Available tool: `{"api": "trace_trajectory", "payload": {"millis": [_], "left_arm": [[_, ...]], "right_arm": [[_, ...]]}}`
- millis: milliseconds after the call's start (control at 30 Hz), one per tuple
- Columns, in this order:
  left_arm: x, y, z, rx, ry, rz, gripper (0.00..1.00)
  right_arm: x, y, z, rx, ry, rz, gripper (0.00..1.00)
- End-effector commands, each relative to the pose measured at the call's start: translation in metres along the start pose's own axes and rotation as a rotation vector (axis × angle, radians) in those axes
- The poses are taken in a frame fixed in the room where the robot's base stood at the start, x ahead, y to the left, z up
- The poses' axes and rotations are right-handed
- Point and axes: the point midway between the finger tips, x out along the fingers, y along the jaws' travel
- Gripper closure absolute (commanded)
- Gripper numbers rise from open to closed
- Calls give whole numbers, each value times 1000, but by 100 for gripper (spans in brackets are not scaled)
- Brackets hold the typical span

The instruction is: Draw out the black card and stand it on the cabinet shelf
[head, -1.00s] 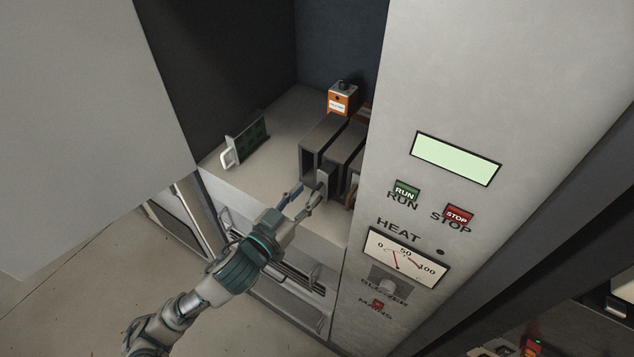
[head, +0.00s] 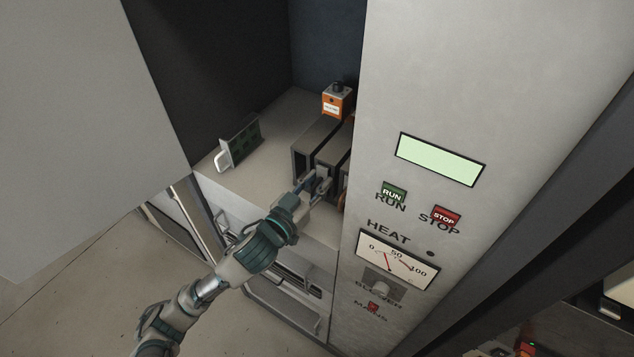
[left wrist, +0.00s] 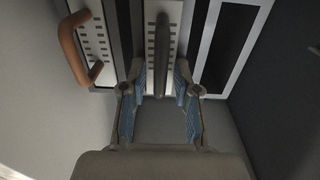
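The black card shows in the left wrist view as a slotted pale front plate with a dark upright handle (left wrist: 162,55), seated in the rack (head: 317,135). My left gripper (head: 316,184) is at the rack's front in the head view. In the left wrist view its two blue-padded fingers (left wrist: 161,78) are apart, one on each side of the dark handle; a gap shows on both sides. The cabinet shelf (head: 265,165) is pale and flat, with bare room left of the rack. My right gripper is not in view.
A green card (head: 242,143) with a white handle stands on the shelf's left. A card with a brown handle (left wrist: 75,45) is left of the dark handle in the wrist view; an open dark slot (left wrist: 222,50) is right. An orange box (head: 337,103) is behind. The panel wall (head: 450,100) rises at right.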

Motion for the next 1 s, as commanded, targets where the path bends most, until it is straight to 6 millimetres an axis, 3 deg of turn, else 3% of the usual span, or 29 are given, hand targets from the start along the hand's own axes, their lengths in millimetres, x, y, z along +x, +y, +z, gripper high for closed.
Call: {"api": "trace_trajectory", "payload": {"millis": [1000], "left_arm": [[-32,2,1,-1,-2,2,100]], "right_arm": [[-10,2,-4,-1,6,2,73]]}}
